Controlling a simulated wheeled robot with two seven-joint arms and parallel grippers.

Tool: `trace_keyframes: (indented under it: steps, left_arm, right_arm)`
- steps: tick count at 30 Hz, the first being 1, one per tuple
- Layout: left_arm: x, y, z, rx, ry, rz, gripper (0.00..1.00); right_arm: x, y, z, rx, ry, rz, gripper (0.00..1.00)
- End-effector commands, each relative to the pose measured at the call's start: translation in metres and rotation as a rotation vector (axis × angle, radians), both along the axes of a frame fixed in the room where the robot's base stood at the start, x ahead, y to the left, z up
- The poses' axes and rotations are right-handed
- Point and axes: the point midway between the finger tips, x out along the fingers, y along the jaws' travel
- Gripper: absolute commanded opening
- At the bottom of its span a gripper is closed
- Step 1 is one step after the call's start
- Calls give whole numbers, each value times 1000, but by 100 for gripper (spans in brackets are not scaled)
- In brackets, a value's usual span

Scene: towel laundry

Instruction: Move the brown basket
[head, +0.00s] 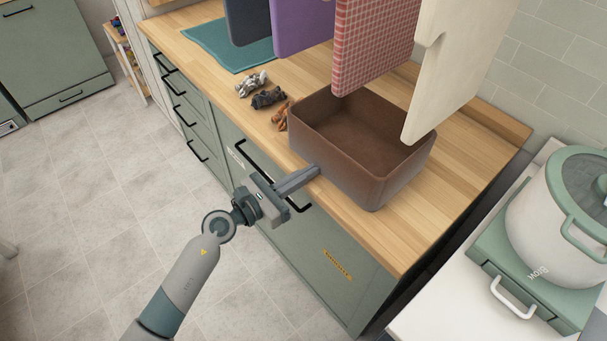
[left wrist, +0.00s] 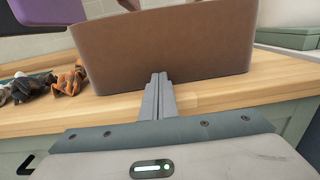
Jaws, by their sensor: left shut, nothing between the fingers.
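The brown basket (head: 341,168) stands upright on the wooden counter near its front edge, and looks empty where I see inside. A hanging cream towel covers part of its right rim. My left gripper (head: 314,171) is shut and empty, its fingertips at the basket's near left side. In the left wrist view the shut fingers (left wrist: 158,80) point at the basket's wall (left wrist: 165,48); I cannot tell whether they touch it. My right gripper is not in view.
A teal towel (head: 225,45) lies further back. Hanging towels (head: 372,45) crowd above the basket. A white pot (head: 560,215) stands at right. Counter in front right of the basket is clear.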

Motion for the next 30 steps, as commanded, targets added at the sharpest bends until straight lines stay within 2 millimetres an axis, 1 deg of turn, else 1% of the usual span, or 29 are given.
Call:
trace_keyframes:
  steps: [4, 7, 11, 15, 18, 21, 30]
  left_arm:
    - [0, 0, 0, 0, 0, 0, 0]
    - [5, -5, 1, -1, 0, -1, 0]
    - [20, -21, 2, -4, -1, -1, 0]
    - [39, -41, 2, -3, 0, -1, 0]
    - [47, -50, 0, -1, 1, -1, 0]
    - [49, -53, 0, 0, 0, 0, 0]
    - [49, -53, 0, 0, 0, 0, 0]
  right_arm:
    - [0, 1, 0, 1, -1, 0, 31]
    - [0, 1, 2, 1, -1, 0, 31]
    - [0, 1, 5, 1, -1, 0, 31]
    - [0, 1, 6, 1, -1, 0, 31]
    - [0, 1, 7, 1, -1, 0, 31]
    - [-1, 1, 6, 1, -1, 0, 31]
    - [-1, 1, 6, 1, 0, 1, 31]
